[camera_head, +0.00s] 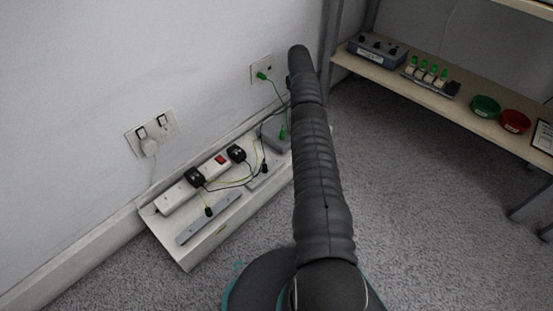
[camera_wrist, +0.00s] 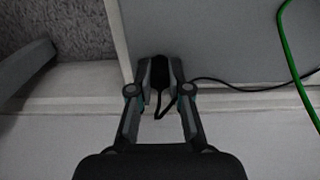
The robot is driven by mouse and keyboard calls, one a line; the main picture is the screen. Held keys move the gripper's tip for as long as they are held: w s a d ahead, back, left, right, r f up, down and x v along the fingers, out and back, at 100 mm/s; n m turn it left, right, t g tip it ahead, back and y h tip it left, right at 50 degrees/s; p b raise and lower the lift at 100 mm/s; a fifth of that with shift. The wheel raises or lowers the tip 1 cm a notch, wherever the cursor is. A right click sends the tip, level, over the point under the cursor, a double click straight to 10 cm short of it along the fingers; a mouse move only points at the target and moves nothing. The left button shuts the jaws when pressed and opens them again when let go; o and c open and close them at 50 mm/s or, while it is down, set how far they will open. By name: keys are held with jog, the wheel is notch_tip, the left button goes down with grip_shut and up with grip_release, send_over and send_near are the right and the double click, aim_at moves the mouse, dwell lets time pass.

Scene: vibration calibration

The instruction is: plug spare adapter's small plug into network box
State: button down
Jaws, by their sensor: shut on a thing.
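My gripper (camera_wrist: 160,68) is shut on a small black plug (camera_wrist: 159,72) in the wrist view; its black cable loops down between the fingers and runs off right. The gripper is hidden behind my arm in the head view. Two black adapters sit in the white power strip, one nearer the middle (camera_head: 195,177) and one farther along (camera_head: 236,153); I cannot tell which is the spare. Whether the held plug touches a socket is unclear.
A white board (camera_head: 190,254) carries the strip, a grey bar (camera_head: 208,220) and loose cables. A green cable (camera_wrist: 289,55) hangs at the right of the wrist view. A shelf (camera_head: 470,117) with a control box and bowls stands right. Carpet is clear between.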

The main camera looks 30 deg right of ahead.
jog(key=shift+s+f, duration=0.2)
jog(key=c, duration=1)
grip_release()
jog(key=shift+a, duration=0.1)
jog(key=shift+w+r, duration=0.1)
jog(key=shift+r, duration=0.1)
jog(key=shift+r, duration=0.1)
jog(key=shift+r+p, duration=0.75)
jog(key=shift+r, duration=1.65)
